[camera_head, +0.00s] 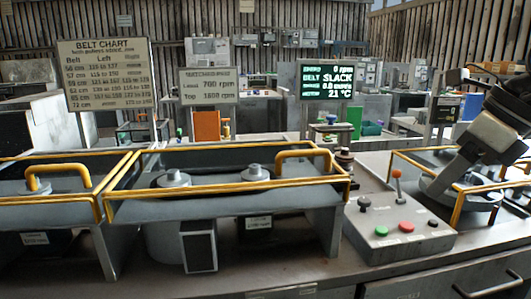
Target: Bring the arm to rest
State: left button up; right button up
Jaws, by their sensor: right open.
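My right arm comes in from the right edge, and its gripper (440,184) points down and left at the yellow-railed unit on the right (456,210). The gripper is open and I see nothing held in it; its fingertips are small and hard to make out against the dark round part below. I cannot tell whether they touch that part. My left gripper is not in view. The middle blower housing (235,200) has a yellow guard rail and two grey pulleys on top.
A control box (400,235) with green and red buttons and an orange-tipped lever stands left of my right arm. Another railed unit (40,205) is at the left. A belt chart (105,73), a speed sign (208,85) and a screen reading SLACK (326,80) stand behind.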

jog(key=w+a+r+m+t+y, duration=0.15)
jog(key=a+m+y, duration=0.25)
jog(key=a+y, duration=1.6)
jog(key=w+d+f+m+t+h, duration=0.2)
jog(key=m+t+h, duration=0.4)
jog(key=m+t, duration=0.3)
jog(key=w+d+f+m+t+h, duration=0.1)
jog(key=w+f+m+t+h, duration=0.15)
jog(key=m+t+h, duration=0.7)
jog(key=s+d+f+m+g+h, duration=0.1)
jog(key=d+f+m+g+h, duration=0.25)
jog(key=f+m, duration=0.4)
jog(key=s+d+f+m+g+h, duration=0.2)
jog(key=d+f+m+g+h, duration=0.15)
jog(key=f+m, duration=0.35)
jog(key=s+f+m+g, duration=0.4)
jog(key=s+f+g, duration=0.9)
jog(key=s+f, duration=0.8)
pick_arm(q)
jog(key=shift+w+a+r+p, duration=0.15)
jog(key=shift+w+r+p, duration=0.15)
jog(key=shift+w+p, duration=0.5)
pick_arm(e)
jog(key=w+a+f+t+y, duration=0.1)
jog(key=w+a+t+y, duration=0.1)
jog(key=w+a+t, duration=0.4)
jog(key=shift+a+t, duration=0.4)
jog(key=shift+a, duration=0.2)
